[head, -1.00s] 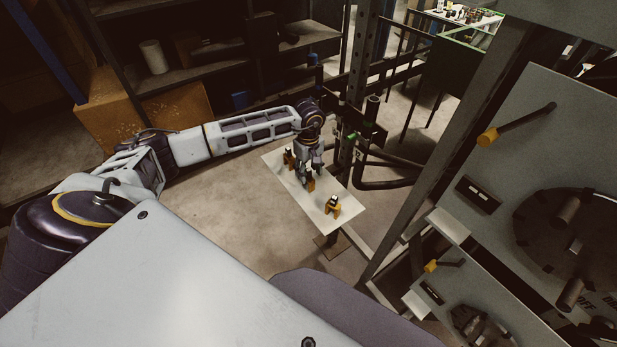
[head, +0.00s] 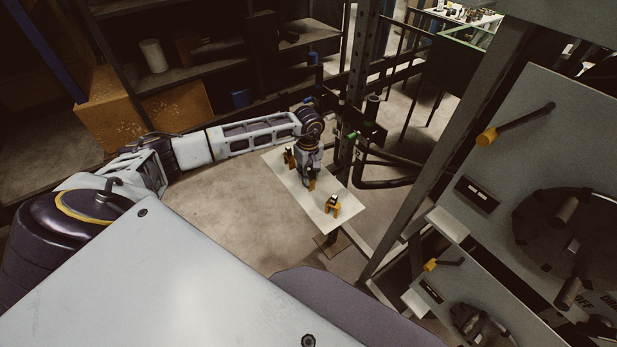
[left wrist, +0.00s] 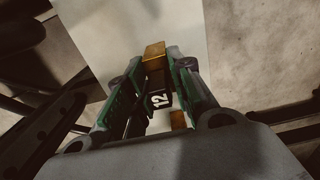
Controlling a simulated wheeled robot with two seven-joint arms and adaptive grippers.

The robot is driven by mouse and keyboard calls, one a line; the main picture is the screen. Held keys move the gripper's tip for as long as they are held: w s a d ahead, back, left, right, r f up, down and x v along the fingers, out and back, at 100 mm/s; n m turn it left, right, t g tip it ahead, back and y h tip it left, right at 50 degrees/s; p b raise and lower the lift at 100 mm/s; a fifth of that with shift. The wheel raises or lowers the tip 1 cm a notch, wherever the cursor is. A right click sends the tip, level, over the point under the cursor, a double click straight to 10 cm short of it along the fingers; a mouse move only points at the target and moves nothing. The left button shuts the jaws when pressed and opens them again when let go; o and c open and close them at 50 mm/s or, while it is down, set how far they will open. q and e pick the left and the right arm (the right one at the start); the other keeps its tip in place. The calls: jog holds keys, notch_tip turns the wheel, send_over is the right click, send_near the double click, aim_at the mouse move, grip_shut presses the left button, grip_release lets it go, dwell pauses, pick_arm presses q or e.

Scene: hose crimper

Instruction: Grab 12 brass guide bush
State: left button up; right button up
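A brass guide bush with a black tag reading 12 (left wrist: 158,100) sits between the fingers of my left gripper (left wrist: 154,66) in the left wrist view. The fingers stand on either side of it, and a narrow gap seems to remain. In the head view my left gripper (head: 309,176) points down over the middle of a white board (head: 325,222), and it mostly hides the middle brass piece (head: 312,185). Another brass piece with a dark top (head: 333,204) stands nearer on the board, and one (head: 289,157) stands at its far left. My right gripper is not in view.
A dark upright post (head: 358,80) and a rack with green parts (head: 350,134) stand close behind the board. Grey machine panels with handles (head: 545,150) fill the right side. Shelving (head: 210,60) stands at the back left. Bare floor (head: 230,205) lies left of the board.

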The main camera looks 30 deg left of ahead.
pick_arm(q)
grip_shut()
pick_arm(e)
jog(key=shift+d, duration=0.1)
pick_arm(q)
jog(key=shift+w+r, duration=0.1)
jog(key=shift+r, duration=0.65)
notch_tip(320, 180, up, 8)
jog(key=shift+f+b, duration=0.15)
jog(key=shift+b, duration=0.35)
jog(key=shift+r, duration=0.45)
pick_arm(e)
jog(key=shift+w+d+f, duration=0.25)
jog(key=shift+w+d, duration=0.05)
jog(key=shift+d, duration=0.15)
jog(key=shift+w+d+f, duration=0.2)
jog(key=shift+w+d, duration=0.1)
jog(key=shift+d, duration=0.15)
